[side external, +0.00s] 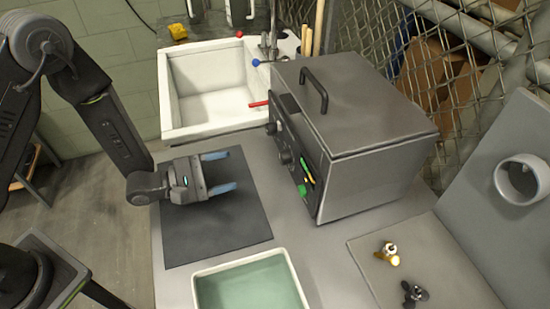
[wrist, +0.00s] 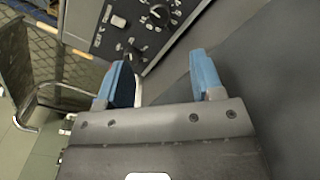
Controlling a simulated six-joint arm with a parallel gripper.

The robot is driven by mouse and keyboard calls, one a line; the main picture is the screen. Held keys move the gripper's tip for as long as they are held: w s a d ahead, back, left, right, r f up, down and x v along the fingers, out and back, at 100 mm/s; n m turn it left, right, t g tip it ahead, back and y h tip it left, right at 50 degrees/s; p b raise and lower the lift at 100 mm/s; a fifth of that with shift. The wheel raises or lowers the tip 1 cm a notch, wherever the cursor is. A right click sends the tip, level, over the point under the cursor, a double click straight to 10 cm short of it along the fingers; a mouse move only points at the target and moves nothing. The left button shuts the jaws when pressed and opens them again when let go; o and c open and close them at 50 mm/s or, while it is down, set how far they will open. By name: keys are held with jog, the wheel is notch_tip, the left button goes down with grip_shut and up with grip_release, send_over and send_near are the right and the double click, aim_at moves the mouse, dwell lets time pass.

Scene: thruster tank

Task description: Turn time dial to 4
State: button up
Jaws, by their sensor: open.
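The grey tank unit (side external: 365,110) stands on the bench, its dark control panel (side external: 291,150) facing left toward my gripper. In the wrist view the panel (wrist: 115,38) shows at the top, tilted. A round black dial (wrist: 159,14) with white marks around it sits near the top edge, with smaller knobs beside and below it. I cannot read the numbers or tell which one is the time dial. My gripper (side external: 231,169) is open and empty above the dark mat, left of the panel and apart from it. Its blue fingers also show in the wrist view (wrist: 160,72).
A dark mat (side external: 215,235) lies under my gripper. A tray of greenish liquid (side external: 253,285) stands in front. A white sink (side external: 210,85) with a red-tipped item is behind. Small fittings (side external: 388,254) lie on the right-hand plate. The space between gripper and panel is clear.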

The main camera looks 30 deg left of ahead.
aim_at(280, 159)
jog(key=x, duration=1.1)
jog(key=shift+w+d, duration=0.2)
jog(key=shift+w, duration=0.05)
jog(key=c, duration=0.9)
jog(key=shift+m, duration=0.5)
jog(key=m, duration=0.4)
jog(key=shift+m, duration=0.3)
jog(key=m, duration=0.5)
jog(key=shift+m, duration=0.3)
